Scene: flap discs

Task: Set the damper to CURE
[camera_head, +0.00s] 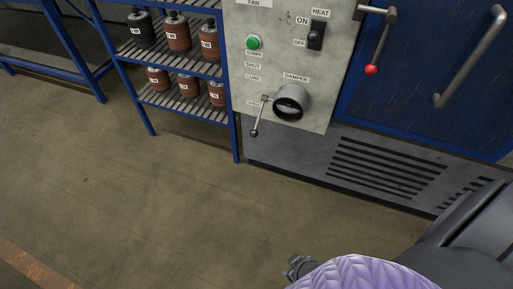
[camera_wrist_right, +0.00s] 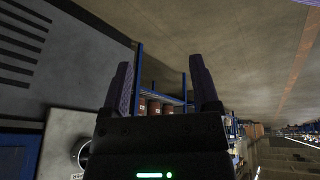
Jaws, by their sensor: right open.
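The damper (camera_head: 290,103) is a dark round port low on the grey control panel. Its thin lever (camera_head: 259,116) hangs down and slightly left from a pivot beside the port, with a dark knob at its lower end. The labels SHUT, CURE and OPEN run down the panel left of the port; the lever lies near and below OPEN, the lowest. The port shows partly in the right wrist view (camera_wrist_right: 82,152), lower left. My right gripper (camera_wrist_right: 160,62) is open and empty, away from the lever. My left gripper is not in view.
A green START button (camera_head: 254,42) and a HEAT switch (camera_head: 316,36) sit above the damper. A blue door (camera_head: 430,75) with a red-knobbed latch is at right. A blue rack (camera_head: 185,68) with several labelled cans stands left of the panel. Floor in front is clear.

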